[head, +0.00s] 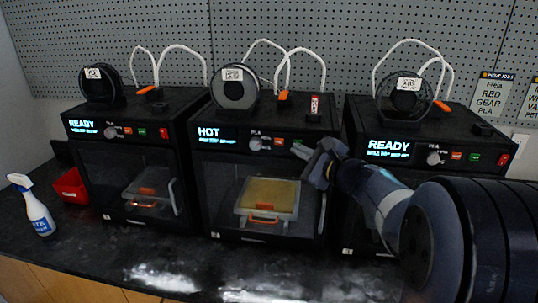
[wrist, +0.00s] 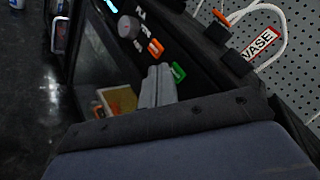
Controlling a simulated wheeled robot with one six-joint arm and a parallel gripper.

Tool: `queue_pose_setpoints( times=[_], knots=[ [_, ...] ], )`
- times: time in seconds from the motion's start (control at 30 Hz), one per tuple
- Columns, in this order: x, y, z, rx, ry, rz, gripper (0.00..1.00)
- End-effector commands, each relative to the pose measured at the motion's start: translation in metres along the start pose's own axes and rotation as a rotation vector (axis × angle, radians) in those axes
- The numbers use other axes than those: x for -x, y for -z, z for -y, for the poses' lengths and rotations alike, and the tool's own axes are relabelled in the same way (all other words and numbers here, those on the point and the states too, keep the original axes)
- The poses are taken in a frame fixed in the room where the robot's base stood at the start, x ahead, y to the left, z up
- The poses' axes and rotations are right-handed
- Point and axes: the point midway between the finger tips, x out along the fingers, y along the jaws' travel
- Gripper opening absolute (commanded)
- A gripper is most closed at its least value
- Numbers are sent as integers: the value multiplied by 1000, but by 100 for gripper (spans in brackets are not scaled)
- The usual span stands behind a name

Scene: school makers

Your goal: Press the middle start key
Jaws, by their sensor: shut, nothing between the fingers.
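The middle printer (head: 225,170) has a display (head: 220,135) reading HOT. Its panel has a grey knob (head: 255,144), an orange key (head: 279,141) and a green key (wrist: 179,71). In the wrist view the green key lies just right of my fingertips, past the orange key (wrist: 155,47). In the head view my gripper covers most or all of the green key. My gripper (head: 302,150) is shut and empty, its tips close to the panel; it also shows in the wrist view (wrist: 158,72). I cannot tell whether the tips touch the panel.
The left printer (head: 90,165) and right printer (head: 360,185) both read READY. Spools and white tubes top the printers. A spray bottle (head: 36,208) and red bin (head: 72,187) stand at left. A VASE label (wrist: 262,45) sits above the panel. The front counter (head: 180,268) is clear.

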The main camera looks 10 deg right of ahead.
Motion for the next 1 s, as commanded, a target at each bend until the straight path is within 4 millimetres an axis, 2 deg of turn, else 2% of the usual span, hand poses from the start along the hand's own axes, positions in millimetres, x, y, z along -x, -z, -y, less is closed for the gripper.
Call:
queue_pose_setpoints(
  times=[1.0],
  knots=[
    [-6, 4, 5, 0, 0, 0, 0]
  ],
)
